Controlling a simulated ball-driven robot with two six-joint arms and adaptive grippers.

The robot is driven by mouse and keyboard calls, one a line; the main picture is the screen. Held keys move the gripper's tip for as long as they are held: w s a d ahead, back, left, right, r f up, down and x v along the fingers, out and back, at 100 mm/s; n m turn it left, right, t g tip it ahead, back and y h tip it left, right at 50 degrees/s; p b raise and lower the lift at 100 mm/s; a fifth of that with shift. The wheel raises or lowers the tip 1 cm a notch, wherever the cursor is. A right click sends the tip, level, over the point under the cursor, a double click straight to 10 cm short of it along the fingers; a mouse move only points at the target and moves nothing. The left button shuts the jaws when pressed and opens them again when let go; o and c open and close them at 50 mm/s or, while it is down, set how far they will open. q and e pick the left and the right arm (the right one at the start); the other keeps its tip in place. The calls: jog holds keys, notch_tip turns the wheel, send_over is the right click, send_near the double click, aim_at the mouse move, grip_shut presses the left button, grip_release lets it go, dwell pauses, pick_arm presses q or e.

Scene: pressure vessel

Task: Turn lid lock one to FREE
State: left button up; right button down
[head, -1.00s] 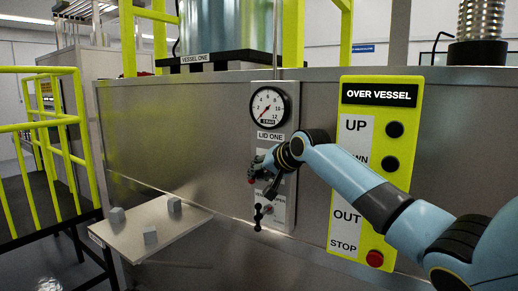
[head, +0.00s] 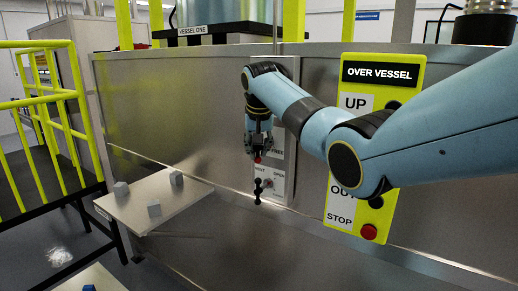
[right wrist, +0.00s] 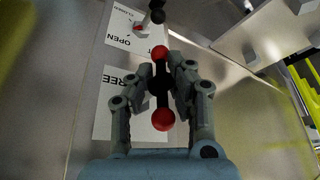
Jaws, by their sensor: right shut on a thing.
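The lid lock handle is a black bar with red ball ends (right wrist: 163,119). In the right wrist view it runs up and down between the two fingers. In the head view only a red ball (head: 257,160) of it shows below the fingers. My right gripper (right wrist: 160,82) is shut on this handle, and in the head view it hangs fingers down (head: 258,146) in front of the lid one panel (head: 281,190). A white label with FREE (right wrist: 117,108) lies beside the handle. The gauge and upper panel are hidden behind my arm. My left gripper is not in view.
A black-ended vent handle (head: 258,190) sits just below on the same panel. The yellow over vessel button board (head: 352,222) is partly behind my right arm. A shelf (head: 180,207) with small grey cubes is at the left, near yellow railings (head: 60,95).

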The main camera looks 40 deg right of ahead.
jog(key=shift+w+d+r, duration=0.1)
jog(key=shift+w+r, duration=0.15)
jog(key=shift+r, duration=0.2)
jog(key=c, duration=1.3)
grip_release()
jog(key=shift+c, duration=0.2)
jog(key=shift+f, duration=0.2)
jog(key=shift+f, duration=0.1)
jog(key=v, duration=1.2)
jog(key=shift+w, duration=0.15)
